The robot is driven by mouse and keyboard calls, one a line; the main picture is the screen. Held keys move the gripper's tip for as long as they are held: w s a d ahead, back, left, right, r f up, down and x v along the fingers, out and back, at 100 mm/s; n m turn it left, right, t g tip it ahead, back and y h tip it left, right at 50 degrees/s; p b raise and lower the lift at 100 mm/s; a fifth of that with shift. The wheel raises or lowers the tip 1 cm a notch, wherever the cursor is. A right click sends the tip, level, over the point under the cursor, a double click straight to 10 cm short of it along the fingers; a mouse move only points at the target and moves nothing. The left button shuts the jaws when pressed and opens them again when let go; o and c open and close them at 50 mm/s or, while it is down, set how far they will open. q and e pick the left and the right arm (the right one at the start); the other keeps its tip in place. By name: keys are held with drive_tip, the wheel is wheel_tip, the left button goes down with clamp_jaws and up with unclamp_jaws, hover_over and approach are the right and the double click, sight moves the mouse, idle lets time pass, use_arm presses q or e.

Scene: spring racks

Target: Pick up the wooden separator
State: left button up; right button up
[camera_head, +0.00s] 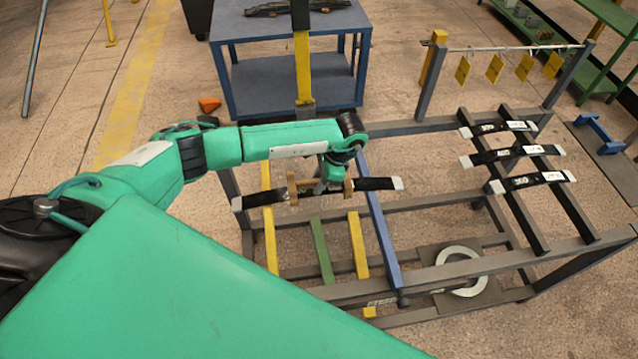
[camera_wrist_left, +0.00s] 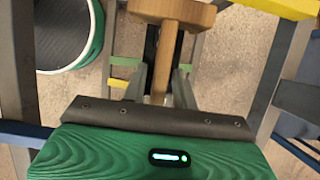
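My right gripper is out of view.
The grey metal rack (camera_head: 470,268) has a blue crossbar (camera_head: 380,225) near the gripper. Several black bars with white tips (camera_head: 505,156) lie on its right side. Yellow tags (camera_head: 495,68) hang behind. A blue table (camera_head: 285,22) stands at the back.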

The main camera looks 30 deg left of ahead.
use_arm(q)
clamp_jaws()
drive_tip(key=shift+r, duration=0.15)
